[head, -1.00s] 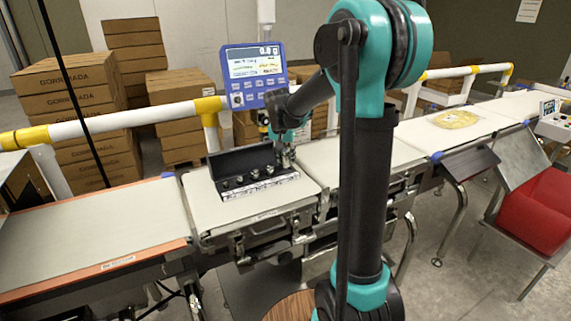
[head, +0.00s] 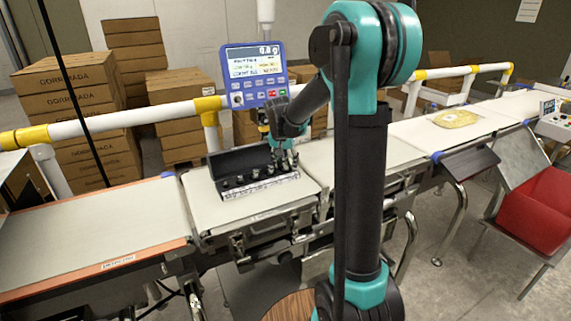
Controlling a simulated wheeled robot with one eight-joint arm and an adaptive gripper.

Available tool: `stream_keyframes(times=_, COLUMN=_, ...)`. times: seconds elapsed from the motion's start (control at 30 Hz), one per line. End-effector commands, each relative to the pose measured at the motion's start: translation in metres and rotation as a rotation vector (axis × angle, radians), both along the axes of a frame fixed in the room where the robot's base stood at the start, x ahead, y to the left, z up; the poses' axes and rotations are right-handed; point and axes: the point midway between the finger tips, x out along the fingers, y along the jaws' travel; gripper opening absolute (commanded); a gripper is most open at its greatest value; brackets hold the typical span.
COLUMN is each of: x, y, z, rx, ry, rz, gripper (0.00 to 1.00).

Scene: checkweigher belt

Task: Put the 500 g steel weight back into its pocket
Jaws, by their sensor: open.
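The open black weight case (head: 238,161) sits on the weighing belt (head: 207,205), its lid raised at the back and a pale printed strip along its front. Several small steel weights (head: 240,180) stand in a row in its pockets. My gripper (head: 284,165) is over the right end of the case, pointing down, with its fingers open. The fingers hide much of the right end, so I cannot tell whether they touch a weight there. The weights are too small to read, so I cannot tell which is the 500 g steel weight.
A white and yellow rail (head: 120,120) runs behind the conveyor. The infeed belt (head: 95,225) is clear. A yellow round item (head: 456,118) lies on the far right belt. A red bin (head: 536,210) stands at right.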

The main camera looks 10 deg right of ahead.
Motion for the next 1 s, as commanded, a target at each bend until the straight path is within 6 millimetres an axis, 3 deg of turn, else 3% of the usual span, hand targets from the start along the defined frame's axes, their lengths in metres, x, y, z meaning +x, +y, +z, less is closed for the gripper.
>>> stream_keyframes(times=0.27, x=-0.003, y=0.001, z=0.012, rx=0.0, ry=0.0, rz=0.001, gripper=0.52)
stream_keyframes(times=0.7, x=-0.027, y=0.013, z=0.092, rx=0.0, ry=0.0, rz=0.001, gripper=0.52)
stream_keyframes(times=1.0, x=-0.033, y=0.016, z=0.116, rx=0.0, ry=0.0, rz=0.0, gripper=0.52)
